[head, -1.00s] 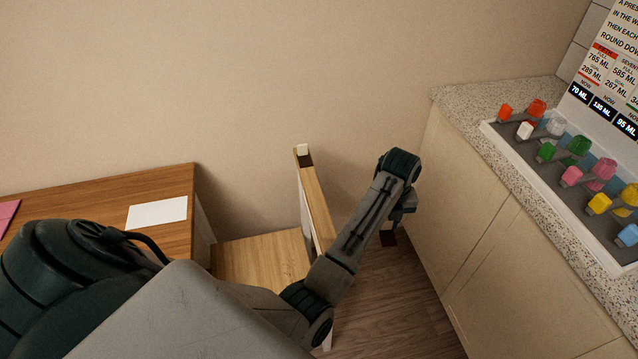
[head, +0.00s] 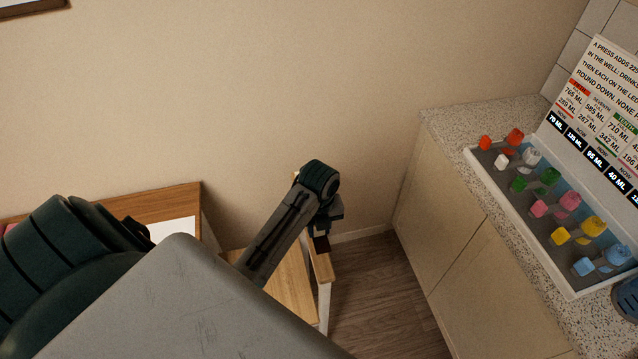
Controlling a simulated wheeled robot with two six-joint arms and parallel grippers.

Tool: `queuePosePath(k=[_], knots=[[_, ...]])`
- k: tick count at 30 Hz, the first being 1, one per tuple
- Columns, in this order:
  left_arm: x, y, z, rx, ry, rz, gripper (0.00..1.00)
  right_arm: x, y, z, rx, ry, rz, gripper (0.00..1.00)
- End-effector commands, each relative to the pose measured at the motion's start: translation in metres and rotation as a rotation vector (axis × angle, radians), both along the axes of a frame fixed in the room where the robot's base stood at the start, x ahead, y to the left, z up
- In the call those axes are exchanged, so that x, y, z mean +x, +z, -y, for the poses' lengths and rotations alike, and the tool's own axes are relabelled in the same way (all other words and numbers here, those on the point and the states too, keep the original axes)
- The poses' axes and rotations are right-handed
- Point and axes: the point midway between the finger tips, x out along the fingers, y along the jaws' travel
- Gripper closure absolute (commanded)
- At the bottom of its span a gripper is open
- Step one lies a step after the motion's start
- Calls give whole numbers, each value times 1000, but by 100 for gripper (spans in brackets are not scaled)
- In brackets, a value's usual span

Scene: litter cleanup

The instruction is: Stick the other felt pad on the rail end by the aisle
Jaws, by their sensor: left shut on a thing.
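The wooden rail (head: 323,268) stands on white legs, with its near end towards the open floor. My left arm covers its middle and most of its far end by the wall. My left gripper (head: 322,229) points down over the near part of the rail. It is shut on a dark brown felt pad (head: 321,243), which shows just below the jaws. The pad overlaps the rail's top in the picture; I cannot tell whether it touches. The pad at the far end is hidden behind my arm. My right gripper is out of view.
A cabinet with a speckled counter (head: 447,122) stands to the right, carrying a tray (head: 483,172) of coloured pieces and a sign (head: 600,110). A wooden desk (head: 170,197) is at the left. Bare floor (head: 375,275) lies between rail and cabinet.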

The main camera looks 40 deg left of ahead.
Motion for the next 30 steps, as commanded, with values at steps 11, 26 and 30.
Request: queuePosePath(k=[11,26,30], knots=[[-1,-8,1,0,1,-1,88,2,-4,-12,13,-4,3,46],[-1,-52,1,-1,1,-2,88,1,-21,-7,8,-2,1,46],[-1,-57,1,-1,1,-1,88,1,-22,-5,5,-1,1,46]])
